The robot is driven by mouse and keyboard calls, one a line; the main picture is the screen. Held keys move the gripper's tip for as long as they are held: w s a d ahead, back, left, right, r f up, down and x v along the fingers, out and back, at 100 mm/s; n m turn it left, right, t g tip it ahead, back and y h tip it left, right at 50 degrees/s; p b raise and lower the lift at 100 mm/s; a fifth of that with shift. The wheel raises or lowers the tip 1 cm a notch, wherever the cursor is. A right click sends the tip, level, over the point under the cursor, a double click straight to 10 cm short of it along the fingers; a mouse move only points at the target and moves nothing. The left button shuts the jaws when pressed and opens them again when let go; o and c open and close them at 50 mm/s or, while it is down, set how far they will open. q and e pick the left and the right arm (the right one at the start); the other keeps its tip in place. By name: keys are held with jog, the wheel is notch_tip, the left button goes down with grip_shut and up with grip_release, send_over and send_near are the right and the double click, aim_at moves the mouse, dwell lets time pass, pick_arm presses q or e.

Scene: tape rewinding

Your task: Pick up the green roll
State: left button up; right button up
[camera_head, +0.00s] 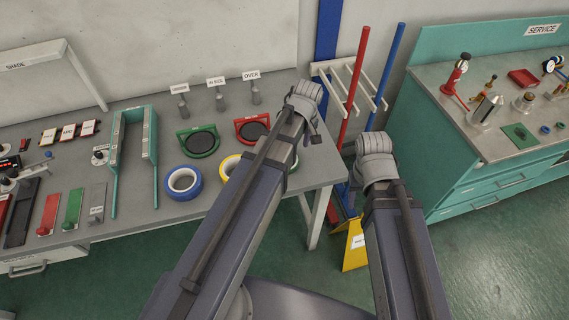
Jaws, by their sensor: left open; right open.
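My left arm covers the part of the table beside the yellow roll (228,168), so a roll there could be hidden. A blue roll (183,183) lies flat near the table's front edge, and the yellow roll lies to its right, partly covered by my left arm. My two arms reach up from the bottom of the picture. Their upper bends show, but neither gripper's fingers can be seen.
The grey table (150,232) also bears a green holder with a dark disc (200,140), a red holder (250,129) and a teal frame (117,165). A rack with red (354,85) and blue poles stands right of the table. A teal service bench (440,140) stands at the right.

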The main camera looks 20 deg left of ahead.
pick_arm(q)
jog(key=shift+w+a+f+b, duration=0.1)
jog(key=shift+a+f+b, duration=0.1)
jog(key=shift+f+b, duration=1.15)
jog(key=shift+w+a+f+b, duration=0.1)
jog(key=shift+a+f+b, duration=0.1)
jog(key=shift+f+b, duration=1.1)
jog(key=shift+r, duration=0.15)
grip_shut()
